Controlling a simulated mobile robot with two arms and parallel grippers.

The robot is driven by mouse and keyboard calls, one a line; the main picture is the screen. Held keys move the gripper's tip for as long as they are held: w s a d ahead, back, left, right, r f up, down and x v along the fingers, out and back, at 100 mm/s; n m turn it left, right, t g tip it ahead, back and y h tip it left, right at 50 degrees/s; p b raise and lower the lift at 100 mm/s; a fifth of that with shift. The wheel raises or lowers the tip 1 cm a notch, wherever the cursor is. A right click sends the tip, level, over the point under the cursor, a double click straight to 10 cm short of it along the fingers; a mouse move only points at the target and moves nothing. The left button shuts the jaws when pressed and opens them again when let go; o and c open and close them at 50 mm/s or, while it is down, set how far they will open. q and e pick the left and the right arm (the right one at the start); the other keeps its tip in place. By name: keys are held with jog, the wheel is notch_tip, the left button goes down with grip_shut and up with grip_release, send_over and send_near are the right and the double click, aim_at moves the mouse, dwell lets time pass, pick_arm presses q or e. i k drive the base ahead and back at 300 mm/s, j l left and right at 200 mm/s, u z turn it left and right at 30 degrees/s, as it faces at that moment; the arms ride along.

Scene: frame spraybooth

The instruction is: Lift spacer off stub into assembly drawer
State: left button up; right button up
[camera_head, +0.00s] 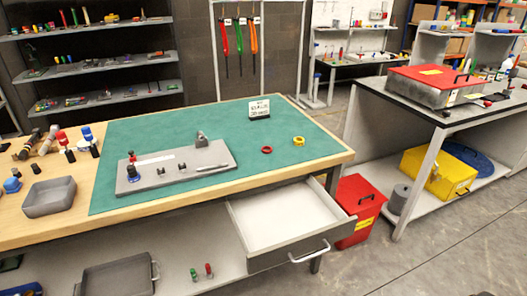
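A grey board (205,171) lies on the green mat (240,122) of the workbench. A red ring (266,150) and a yellow ring (298,141) lie on the mat, apart from the board. I cannot tell which piece is the spacer. The drawer (308,243) under the bench is pulled open and looks empty. Neither gripper is in view.
A small sign (259,109) stands on the mat. A grey tray (49,197) and loose parts (68,141) sit on the bench's left. A red bin (356,211) stands right of the drawer. A second bench (440,95) is farther right, with open floor in front.

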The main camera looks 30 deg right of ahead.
aim_at(285, 222)
jog(key=i+j+z, duration=0.15)
jog(key=j, duration=0.15)
jog(key=i+j+z, duration=0.1)
jog(key=j, duration=0.15)
jog(key=j+z, duration=0.15)
jog(key=z, duration=0.35)
jog(key=i+j+z, duration=0.1)
jog(key=z, duration=0.4)
